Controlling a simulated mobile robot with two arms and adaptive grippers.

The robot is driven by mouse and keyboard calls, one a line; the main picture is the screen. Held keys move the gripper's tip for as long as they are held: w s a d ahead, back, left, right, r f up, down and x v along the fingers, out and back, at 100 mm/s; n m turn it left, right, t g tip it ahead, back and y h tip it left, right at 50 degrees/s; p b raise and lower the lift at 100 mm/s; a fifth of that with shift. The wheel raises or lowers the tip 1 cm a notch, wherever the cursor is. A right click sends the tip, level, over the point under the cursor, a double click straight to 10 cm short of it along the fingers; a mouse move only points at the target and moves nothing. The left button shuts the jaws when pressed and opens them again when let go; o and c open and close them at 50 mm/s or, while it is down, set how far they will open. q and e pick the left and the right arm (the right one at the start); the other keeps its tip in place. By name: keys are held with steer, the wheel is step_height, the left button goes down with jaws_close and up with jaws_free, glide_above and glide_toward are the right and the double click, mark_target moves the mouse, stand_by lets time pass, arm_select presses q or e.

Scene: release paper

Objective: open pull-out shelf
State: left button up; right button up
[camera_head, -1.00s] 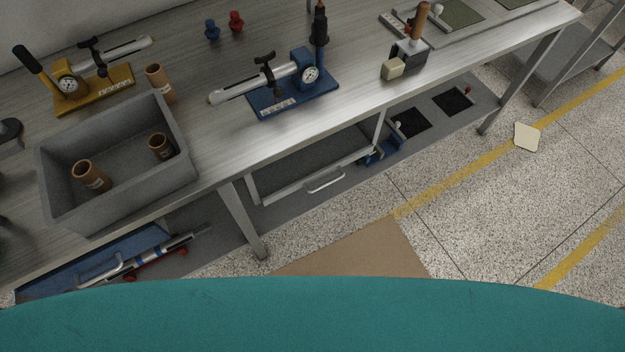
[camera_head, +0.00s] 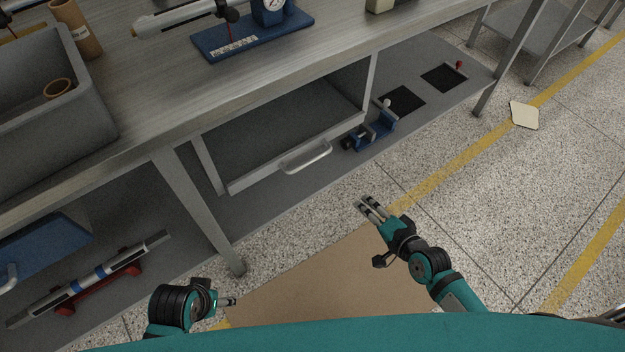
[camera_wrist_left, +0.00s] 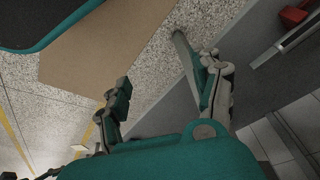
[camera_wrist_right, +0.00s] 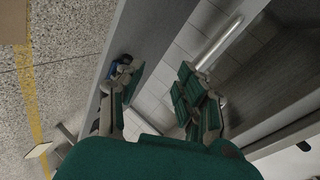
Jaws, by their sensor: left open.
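The pull-out shelf (camera_head: 285,125) is a grey tray under the workbench with a silver bar handle (camera_head: 306,157) on its front. In the right wrist view the handle (camera_wrist_right: 219,43) lies ahead, beyond the fingers' tips. My right gripper (camera_head: 368,205) is open and empty, in front of and to the right of the handle, apart from it. Its spread fingers show in the right wrist view (camera_wrist_right: 157,85). My left gripper (camera_head: 230,301) is low, near the teal body edge, away from the shelf. Its fingers are spread and empty in the left wrist view (camera_wrist_left: 163,92).
A bench leg (camera_head: 198,210) stands left of the shelf. A blue clamp-like device (camera_head: 372,132) sits right of the shelf on the lower board. A silver bar tool on red supports (camera_head: 90,280) lies at lower left. A brown mat (camera_head: 320,275) covers the floor ahead.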

steer(key=a+r+m+t+y+b, duration=0.2)
steer(key=a+r+y+b, duration=0.1)
steer(key=a+r+b, duration=0.15)
steer(key=b, duration=0.1)
glide_toward(313, 158)
steer(key=b+x, duration=0.1)
steer(key=x, duration=0.2)
steer(key=b+x, duration=0.1)
steer(key=x, duration=0.5)
steer(key=shift+w+a+f+b, duration=0.2)
steer(key=shift+w+f+b, duration=0.1)
steer(key=shift+f+b, duration=0.15)
steer(key=shift+w+a, duration=0.1)
steer(key=shift+w, duration=0.05)
arm_select(q)
steer(key=w+d+r+t+h, duration=0.2)
steer(key=w+d+r+t, duration=0.2)
steer(key=w+r+t, duration=0.4)
steer(key=w+r, duration=0.1)
steer(key=w, duration=0.2)
steer(key=shift+r+t, duration=0.3)
steer(key=shift+t, duration=0.1)
steer(key=shift+w, duration=0.1)
arm_select(e)
jaws_close()
